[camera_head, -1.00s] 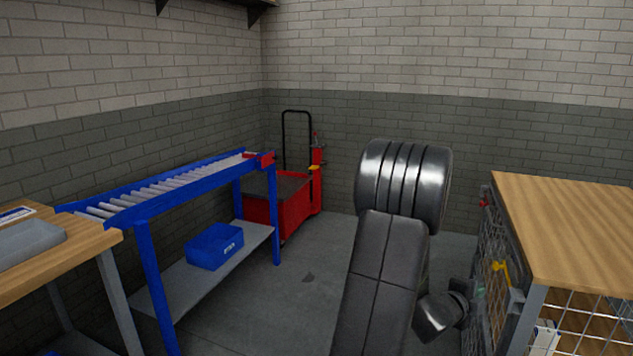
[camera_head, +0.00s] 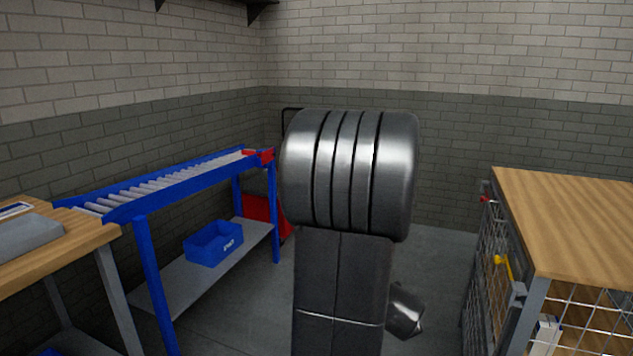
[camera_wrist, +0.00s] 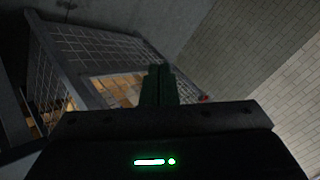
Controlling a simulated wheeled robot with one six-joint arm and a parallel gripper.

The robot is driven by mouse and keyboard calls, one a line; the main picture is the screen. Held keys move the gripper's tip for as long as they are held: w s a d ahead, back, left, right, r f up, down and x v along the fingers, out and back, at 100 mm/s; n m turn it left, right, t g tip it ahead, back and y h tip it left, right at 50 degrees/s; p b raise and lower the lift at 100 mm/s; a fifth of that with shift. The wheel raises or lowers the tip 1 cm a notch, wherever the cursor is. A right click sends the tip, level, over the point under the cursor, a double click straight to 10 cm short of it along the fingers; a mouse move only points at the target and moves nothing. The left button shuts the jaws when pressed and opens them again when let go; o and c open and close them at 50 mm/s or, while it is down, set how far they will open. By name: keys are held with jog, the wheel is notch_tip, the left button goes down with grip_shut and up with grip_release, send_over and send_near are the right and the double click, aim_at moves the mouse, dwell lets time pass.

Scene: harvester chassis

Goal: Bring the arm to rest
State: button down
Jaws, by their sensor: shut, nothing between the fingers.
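My arm stands upright in the middle of the head view, its dark ribbed joint (camera_head: 350,170) raised and its lower link (camera_head: 342,290) below it. Beyond the fingers in that view is the mesh cage (camera_wrist: 110,60) under the wooden-topped bench. The fingers look apart from it, though the distance is hard to judge.
The wooden-topped bench (camera_head: 570,220) with mesh sides and a yellow handle (camera_head: 503,266) stands right of my arm. A blue roller conveyor (camera_head: 170,190) with a blue bin (camera_head: 213,244) is left. A red cart (camera_head: 262,212) is partly hidden behind my arm. Floor (camera_head: 435,265) is clear between.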

jog(key=s+a+f+n+g+y+b, duration=0.1)
jog(key=s+a+f+n+g, duration=0.1)
jog(key=s, duration=0.7)
jog(key=s+a+f+n+g+y, duration=0.1)
jog(key=s+a+f+n+g, duration=0.1)
jog(key=s+a+n+g, duration=0.2)
jog(key=s+a+f+n+g+y+b, duration=0.1)
jog(key=s+a+n+g, duration=0.2)
jog(key=s+a+n, duration=0.4)
jog(key=s+n, duration=0.1)
jog(key=s, duration=0.6)
jog(key=shift+f+n+g+b, duration=0.35)
jog(key=shift+f+n+g, duration=0.05)
jog(key=shift+s+a+f, duration=0.1)
jog(key=shift+s, duration=0.05)
